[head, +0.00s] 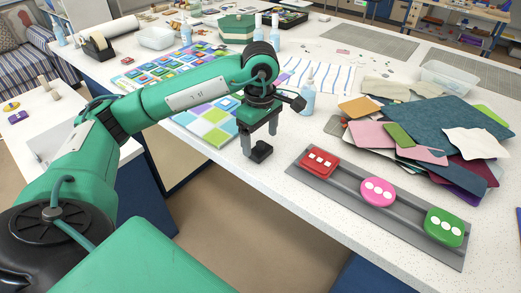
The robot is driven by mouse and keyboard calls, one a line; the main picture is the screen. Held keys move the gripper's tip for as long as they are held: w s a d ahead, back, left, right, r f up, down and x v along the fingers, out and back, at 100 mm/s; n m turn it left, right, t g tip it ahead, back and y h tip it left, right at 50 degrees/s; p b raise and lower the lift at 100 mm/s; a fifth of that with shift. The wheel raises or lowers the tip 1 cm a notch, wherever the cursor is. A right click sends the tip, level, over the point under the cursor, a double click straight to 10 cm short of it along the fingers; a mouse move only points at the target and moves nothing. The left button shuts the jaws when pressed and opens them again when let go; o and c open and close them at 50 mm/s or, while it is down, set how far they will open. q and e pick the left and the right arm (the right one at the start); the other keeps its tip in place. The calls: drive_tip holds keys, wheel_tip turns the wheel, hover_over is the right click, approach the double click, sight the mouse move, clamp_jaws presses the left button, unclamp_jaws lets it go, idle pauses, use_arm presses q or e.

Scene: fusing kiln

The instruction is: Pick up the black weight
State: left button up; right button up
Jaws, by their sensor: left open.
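The black weight (262,152) is a small dark block low in the middle of the head view, close to the worktable's front edge. My left gripper (259,141) reaches in from the left and points down over the weight. Its two grey fingers are apart, one at the left of the weight and one behind its right side. I cannot tell whether either finger touches the weight. My right gripper is not in view.
Right of the weight, a grey rail (408,226) holds red, pink and green pieces with white dots. A pile of coloured sheets (440,125) lies behind it. A clear spray bottle (308,98) stands behind the gripper. A colourful tiled panel (208,122) lies left.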

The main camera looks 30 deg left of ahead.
sight(260, 143)
use_arm(q)
wheel_tip(260, 143, down, 3)
drive_tip(key=shift+f, duration=0.15)
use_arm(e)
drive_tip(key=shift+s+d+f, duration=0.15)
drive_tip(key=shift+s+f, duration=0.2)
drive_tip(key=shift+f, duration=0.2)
use_arm(q)
drive_tip(key=shift+c, duration=0.4)
drive_tip(key=c, duration=1.2)
